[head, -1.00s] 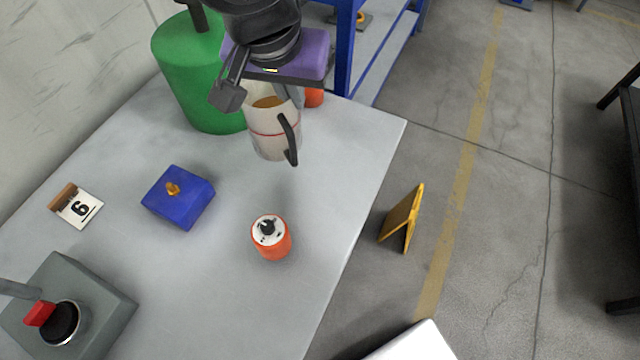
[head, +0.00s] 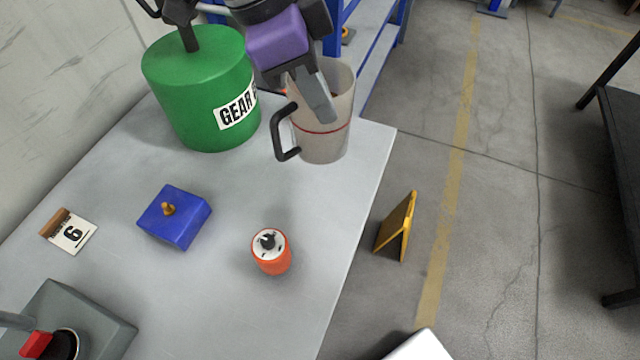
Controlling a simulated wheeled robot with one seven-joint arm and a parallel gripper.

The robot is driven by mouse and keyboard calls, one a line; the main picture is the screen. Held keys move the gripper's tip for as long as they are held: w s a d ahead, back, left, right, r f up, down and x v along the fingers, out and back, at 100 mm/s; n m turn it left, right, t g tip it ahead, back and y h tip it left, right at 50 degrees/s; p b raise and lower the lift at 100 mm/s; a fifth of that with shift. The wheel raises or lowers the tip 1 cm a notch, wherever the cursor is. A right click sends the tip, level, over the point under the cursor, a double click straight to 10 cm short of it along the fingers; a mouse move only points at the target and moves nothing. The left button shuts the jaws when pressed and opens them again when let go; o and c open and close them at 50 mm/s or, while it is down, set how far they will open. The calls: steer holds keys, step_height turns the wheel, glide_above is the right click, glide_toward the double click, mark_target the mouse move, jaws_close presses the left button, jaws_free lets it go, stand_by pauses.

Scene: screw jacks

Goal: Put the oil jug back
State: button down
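The oil jug (head: 335,142) is a translucent beige pitcher with a red line around it and a black handle on its left side. It is upright over the far right part of the grey table. My gripper (head: 318,98) is at the jug's upper part, with a grey finger across its near wall, and appears shut on it. The other finger and the exact grip are hidden. I cannot tell whether the jug's base touches the table.
A green gear-oil drum (head: 200,95) stands left of the jug. The table (head: 310,210) is clear between the can and jug.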

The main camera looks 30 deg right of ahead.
mark_target(290, 152)
step_height(290, 152, down, 18)
steer(key=p, duration=0.1)
steer(key=shift+r, duration=0.25)
steer(key=shift+f, duration=0.1)
steer(key=c, duration=1.7)
jaws_free()
steer(key=v, duration=1.2)
steer(key=shift+b, duration=0.35)
